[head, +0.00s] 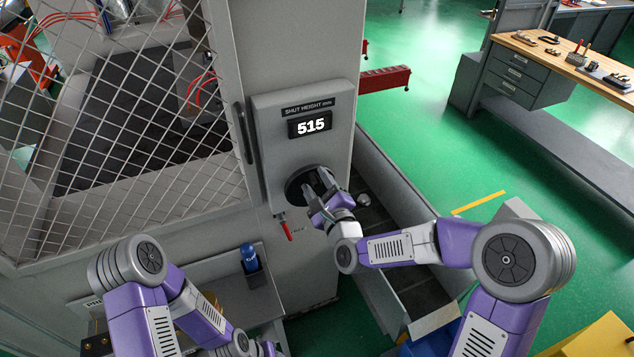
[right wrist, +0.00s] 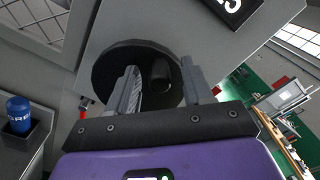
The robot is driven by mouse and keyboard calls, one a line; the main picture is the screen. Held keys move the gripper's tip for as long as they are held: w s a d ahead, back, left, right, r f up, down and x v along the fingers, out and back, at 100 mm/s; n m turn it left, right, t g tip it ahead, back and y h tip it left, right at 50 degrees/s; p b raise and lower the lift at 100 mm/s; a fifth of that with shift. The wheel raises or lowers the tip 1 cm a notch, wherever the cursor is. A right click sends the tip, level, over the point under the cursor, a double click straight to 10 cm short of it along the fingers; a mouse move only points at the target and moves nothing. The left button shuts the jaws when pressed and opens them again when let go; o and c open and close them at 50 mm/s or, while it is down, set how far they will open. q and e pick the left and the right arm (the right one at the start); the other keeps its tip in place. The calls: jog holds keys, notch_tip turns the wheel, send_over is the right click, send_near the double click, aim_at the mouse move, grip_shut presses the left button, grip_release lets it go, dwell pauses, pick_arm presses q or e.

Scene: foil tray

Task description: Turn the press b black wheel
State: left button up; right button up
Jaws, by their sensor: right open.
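The black wheel (head: 296,185) is on the front of the grey press panel, below the shut height display (head: 310,124) reading 515. In the right wrist view the wheel (right wrist: 110,66) is a dark disc with a black knob (right wrist: 161,72) standing out from it. My right gripper (head: 322,190) is at the wheel, its fingers in front of the disc. In the right wrist view my right gripper (right wrist: 165,85) is open, with the knob showing between its two fingers. I cannot tell if either finger touches it. My left arm is low at left; its gripper is not clearly visible.
A red-handled lever (head: 286,230) hangs just below the wheel. A blue can (head: 249,256) stands in a holder on the ledge at lower left. A wire mesh guard (head: 140,120) covers the press at left. A workbench (head: 560,55) stands far right, beyond open green floor.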

jog(key=shift+w, duration=0.1)
grip_shut()
jog(key=shift+a, duration=0.1)
dwell(0.3)
